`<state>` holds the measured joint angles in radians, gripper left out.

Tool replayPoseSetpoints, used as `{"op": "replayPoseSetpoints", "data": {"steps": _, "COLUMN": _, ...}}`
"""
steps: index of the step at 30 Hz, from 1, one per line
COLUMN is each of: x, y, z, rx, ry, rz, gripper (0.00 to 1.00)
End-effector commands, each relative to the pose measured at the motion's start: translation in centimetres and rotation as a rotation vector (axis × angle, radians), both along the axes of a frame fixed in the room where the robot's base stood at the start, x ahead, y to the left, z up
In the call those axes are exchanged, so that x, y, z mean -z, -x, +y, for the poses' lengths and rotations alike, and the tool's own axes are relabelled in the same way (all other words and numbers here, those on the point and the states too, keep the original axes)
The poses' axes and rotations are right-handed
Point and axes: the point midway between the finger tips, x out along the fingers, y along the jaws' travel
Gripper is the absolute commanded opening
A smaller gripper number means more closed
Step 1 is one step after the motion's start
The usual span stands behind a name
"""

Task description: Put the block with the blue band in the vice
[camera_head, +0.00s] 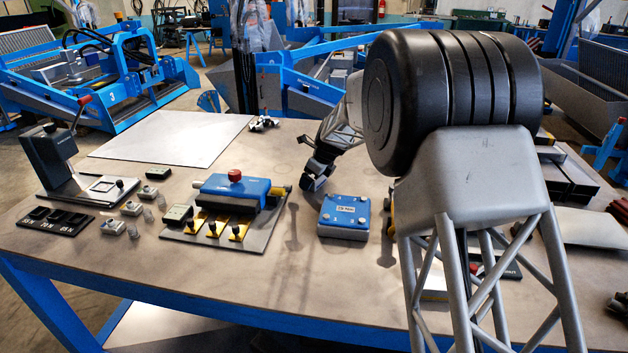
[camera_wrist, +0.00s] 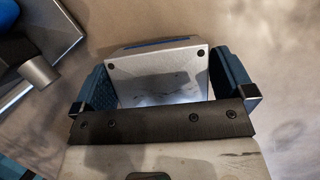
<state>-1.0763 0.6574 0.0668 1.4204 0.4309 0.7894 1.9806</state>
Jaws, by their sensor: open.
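My gripper (camera_head: 318,172) is over the middle of the bench, to the right of a blue clamping fixture with a red knob (camera_head: 235,176), which looks like the vice. In the wrist view my gripper (camera_wrist: 165,85) is open, its two dark blue fingers on either side of a silver-grey block (camera_wrist: 155,78) with a blue band along its far edge. A narrow gap shows beside the block, so I cannot tell whether either finger touches it.
Left of the fixture are several small grey blocks (camera_head: 132,208), a black marked tray (camera_head: 55,220) and a lever press (camera_head: 60,160). A flat grey sheet (camera_head: 170,138) lies at the back left.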

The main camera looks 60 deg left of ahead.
Motion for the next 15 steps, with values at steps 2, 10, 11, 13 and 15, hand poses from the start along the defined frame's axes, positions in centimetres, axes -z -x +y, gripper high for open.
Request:
{"op": "replayPoseSetpoints", "data": {"steps": 2, "x": -0.01, "y": 0.0, "z": 0.02, "rx": 0.0, "ry": 0.0, "rz": -0.001, "gripper": 1.0}}
{"op": "replayPoseSetpoints", "data": {"steps": 10, "x": -0.02, "y": -0.02, "z": 0.01, "rx": 0.0, "ry": 0.0, "rz": -0.001, "gripper": 1.0}}
{"op": "replayPoseSetpoints", "data": {"steps": 11, "x": -0.02, "y": -0.02, "z": 0.01, "rx": 0.0, "ry": 0.0, "rz": 0.0, "gripper": 1.0}}
{"op": "replayPoseSetpoints", "data": {"steps": 13, "x": -0.02, "y": -0.02, "z": 0.0, "rx": 0.0, "ry": 0.0, "rz": 0.0, "gripper": 1.0}}
{"op": "replayPoseSetpoints", "data": {"steps": 15, "x": -0.03, "y": -0.02, "z": 0.0, "rx": 0.0, "ry": 0.0, "rz": 0.0, "gripper": 1.0}}
